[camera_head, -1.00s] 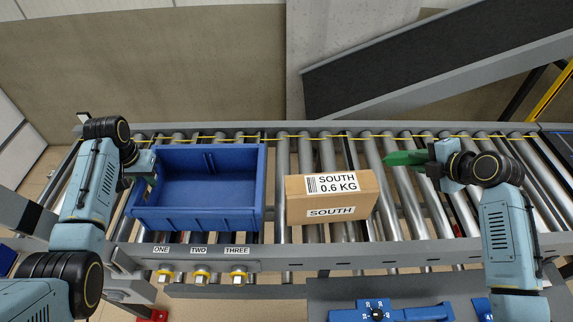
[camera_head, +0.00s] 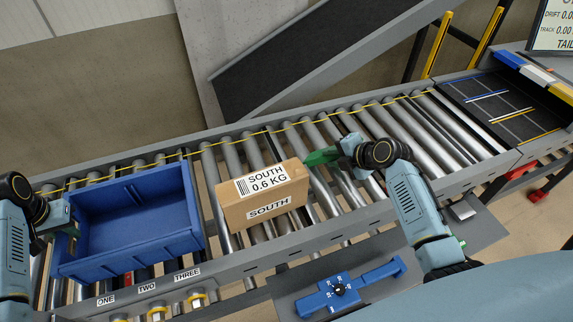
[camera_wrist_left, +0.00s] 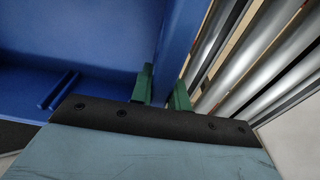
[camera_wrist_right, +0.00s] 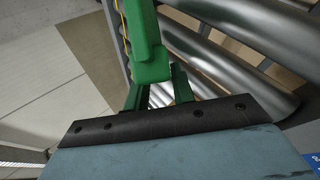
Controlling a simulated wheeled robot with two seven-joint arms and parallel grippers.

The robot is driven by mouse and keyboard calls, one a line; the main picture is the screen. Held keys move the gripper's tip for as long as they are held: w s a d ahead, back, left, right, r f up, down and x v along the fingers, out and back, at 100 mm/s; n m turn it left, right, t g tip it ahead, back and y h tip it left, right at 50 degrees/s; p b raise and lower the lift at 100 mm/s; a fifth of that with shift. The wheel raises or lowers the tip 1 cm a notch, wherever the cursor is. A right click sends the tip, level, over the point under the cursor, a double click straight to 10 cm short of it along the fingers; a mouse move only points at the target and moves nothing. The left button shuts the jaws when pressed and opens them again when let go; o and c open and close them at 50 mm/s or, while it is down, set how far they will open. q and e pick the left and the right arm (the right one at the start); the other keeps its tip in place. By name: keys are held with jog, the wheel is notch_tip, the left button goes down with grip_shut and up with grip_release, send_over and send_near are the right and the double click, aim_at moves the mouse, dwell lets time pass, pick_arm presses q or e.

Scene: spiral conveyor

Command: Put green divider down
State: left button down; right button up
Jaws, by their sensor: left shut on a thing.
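The green divider (camera_head: 322,156) juts left from my right gripper (camera_head: 340,151), just right of the carton over the rollers. In the right wrist view the divider (camera_wrist_right: 150,62) lies at the fingertips of my right gripper (camera_wrist_right: 158,90). I cannot tell whether the fingers pinch it or stand just apart from it, or whether it touches the rollers. My left gripper (camera_head: 72,230) is shut on the left wall of the blue tote (camera_head: 140,245). In the left wrist view the tote wall (camera_wrist_left: 172,40) runs between its fingers (camera_wrist_left: 161,90).
A cardboard carton (camera_head: 262,196) marked SOUTH 0.6 KG sits on the roller conveyor (camera_head: 225,225) right of the empty tote. Rollers right of my right gripper are clear. A dark sloping belt (camera_head: 300,55) stands behind. A blue lever fixture (camera_head: 345,290) is in front.

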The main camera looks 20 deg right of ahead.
jog(key=shift+o, duration=0.9)
jog(key=v, duration=0.8)
jog(key=shift+r, duration=0.1)
pick_arm(q)
jog(key=c, duration=1.3)
grip_release()
pick_arm(e)
notch_tip(320, 180, up, 8)
jog(key=s, duration=0.2)
jog(key=shift+d, duration=0.45)
pick_arm(q)
jog(key=shift+o, duration=0.2)
